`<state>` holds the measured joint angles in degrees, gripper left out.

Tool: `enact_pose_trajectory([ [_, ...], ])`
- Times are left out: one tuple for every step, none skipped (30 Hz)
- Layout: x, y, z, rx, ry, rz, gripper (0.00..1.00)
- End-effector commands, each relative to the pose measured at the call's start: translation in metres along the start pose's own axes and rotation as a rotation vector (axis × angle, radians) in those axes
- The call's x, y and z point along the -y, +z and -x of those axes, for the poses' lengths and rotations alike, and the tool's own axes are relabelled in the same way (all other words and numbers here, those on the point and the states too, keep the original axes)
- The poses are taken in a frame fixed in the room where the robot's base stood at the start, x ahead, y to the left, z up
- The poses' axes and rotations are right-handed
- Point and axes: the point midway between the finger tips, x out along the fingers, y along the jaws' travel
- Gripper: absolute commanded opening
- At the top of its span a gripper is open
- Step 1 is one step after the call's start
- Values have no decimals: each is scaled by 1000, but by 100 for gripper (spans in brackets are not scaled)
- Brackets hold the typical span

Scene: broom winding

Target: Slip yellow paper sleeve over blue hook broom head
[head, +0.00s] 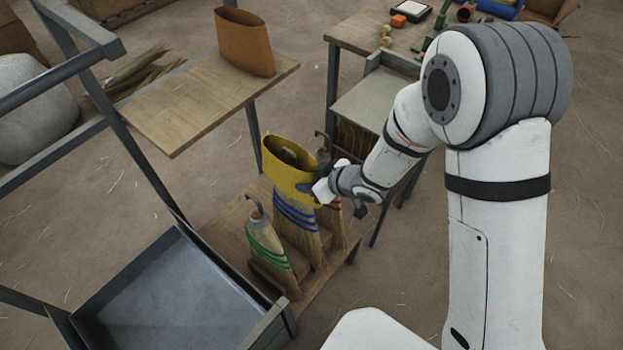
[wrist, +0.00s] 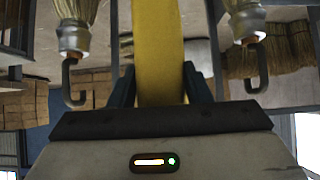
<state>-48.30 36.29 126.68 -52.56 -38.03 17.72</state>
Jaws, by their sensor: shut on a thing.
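The yellow paper sleeve (head: 283,178) is an open-topped band, upright around the upper part of the blue-banded broom (head: 296,218) in the head view. Part of the broom's top shows inside the sleeve's mouth; its hook is not clearly visible. Blue bands and straw show below the sleeve's lower edge. My gripper (head: 318,188) is shut on the sleeve's right side. In the wrist view the sleeve (wrist: 158,55) stands between my two fingers (wrist: 159,88) and hides the broom behind it.
A green-banded broom (head: 266,243) stands front left of the sleeve, and a red-banded broom (head: 335,215) close on the right, both with upright hooks. An orange-brown sleeve (head: 245,43) stands on the wooden shelf (head: 190,100). A grey tray (head: 175,300) is at front left.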

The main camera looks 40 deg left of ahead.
Motion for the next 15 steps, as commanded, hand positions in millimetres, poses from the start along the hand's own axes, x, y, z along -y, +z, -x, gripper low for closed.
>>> enact_pose_trajectory([
  [0,3,-2,0,0,0,29],
  [0,4,-3,0,0,0,29],
  [0,6,-5,0,0,0,29],
  [0,7,-6,0,0,0,29],
  [0,8,-7,0,0,0,29],
  [0,10,-8,0,0,0,29],
  [0,11,-9,0,0,0,29],
  [0,12,-10,0,0,0,29],
  [0,14,-11,0,0,0,29],
  [0,15,-12,0,0,0,29],
  [0,16,-13,0,0,0,29],
  [0,18,-15,0,0,0,29],
  [0,19,-16,0,0,0,29],
  [0,20,-17,0,0,-1,29],
  [0,21,-18,0,0,-1,29],
])
